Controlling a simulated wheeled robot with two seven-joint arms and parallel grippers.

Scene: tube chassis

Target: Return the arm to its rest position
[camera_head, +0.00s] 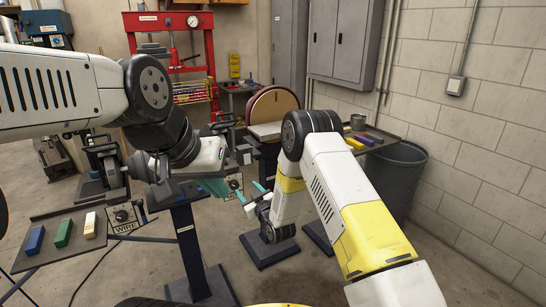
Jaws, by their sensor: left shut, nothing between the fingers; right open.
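My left arm comes in from the left, bends down at its dark joints and ends in a white wrist. My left gripper (213,187) shows as a teal patch below that wrist, shut and empty, over the top of a dark pedestal stand (187,228). My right arm rises from the bottom right and folds down at a dark elbow. My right gripper (250,192) is open, with two teal fingers apart and nothing between them. It points left, a short way to the right of the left gripper. The two grippers are apart.
A dark tray table (70,262) at left holds a blue, a green and a pale block. A red press (168,22) and a disc sander (272,105) stand behind. A tray with small items (375,140) and a grey bin (400,178) are at right. Floor is clear at lower right.

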